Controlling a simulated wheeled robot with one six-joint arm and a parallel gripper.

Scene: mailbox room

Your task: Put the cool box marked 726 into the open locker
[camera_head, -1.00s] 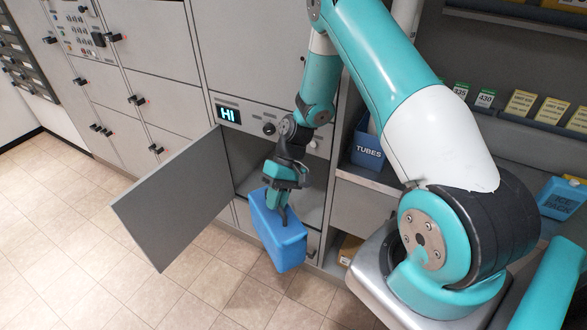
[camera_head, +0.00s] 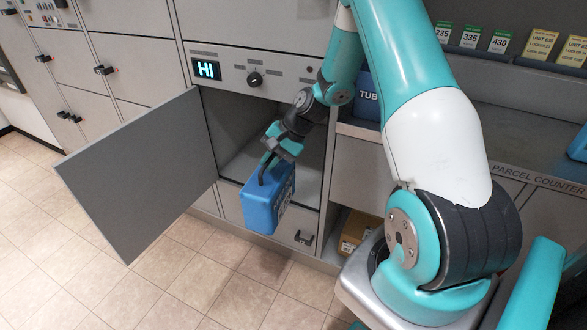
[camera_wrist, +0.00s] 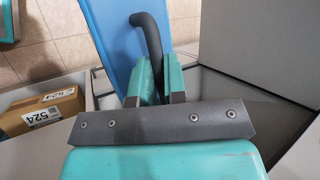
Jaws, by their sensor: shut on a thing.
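A blue cool box (camera_head: 266,203) hangs from my gripper (camera_head: 268,164) in front of the open locker (camera_head: 246,142). My gripper is shut on the box's dark curved handle, which shows in the wrist view (camera_wrist: 149,38). The box is tilted a little, and its marking is too small to read. The locker door (camera_head: 150,175) is swung wide open to the left. The locker's interior looks empty where I can see it; the box and my arm hide part of it. A lit panel above the locker (camera_head: 207,70) reads "HI".
A parcel counter (camera_head: 440,140) stands to the right, with a blue "TUBES" bin (camera_head: 367,98) on it. A cardboard box (camera_head: 356,232) sits in a low bay right of the locker; the wrist view shows a label 524 (camera_wrist: 42,115). Tiled floor lies open in front.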

